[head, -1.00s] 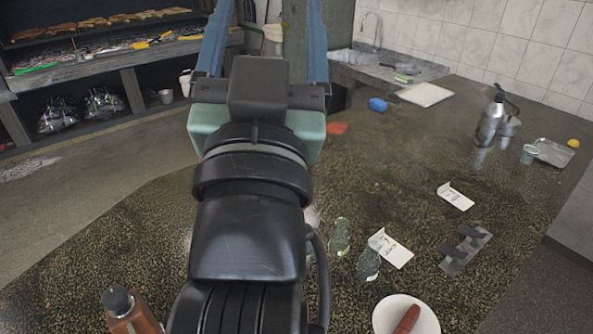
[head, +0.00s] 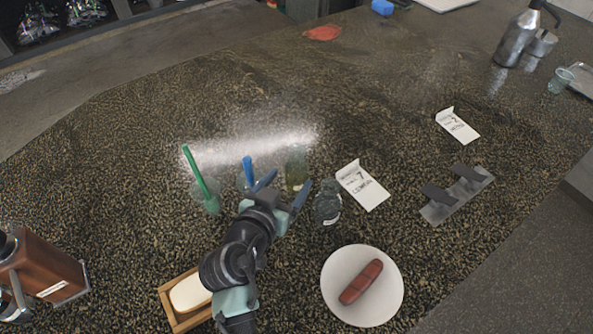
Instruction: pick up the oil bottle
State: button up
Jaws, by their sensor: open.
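Two small glass bottles stand on the dark speckled counter in the head view. The farther one (head: 296,165) is clear with a yellow-green tint low down, and looks like the oil bottle. The nearer one (head: 328,205) is darker with a pale label; I cannot be sure which holds oil. My gripper (head: 283,187) is open, its two blue fingers pointing away from me toward the farther bottle. That bottle appears just beyond the fingertips, and its lower part is close to the right finger. I cannot tell whether they touch. Nothing is seen between the fingers.
A wooden box (head: 172,300) is beside my arm.

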aim_at(302, 163)
jog(key=shift+p+x, duration=0.7)
jog(key=shift+x, duration=3.75)
jog(key=shift+d+r, duration=0.15)
grip_shut()
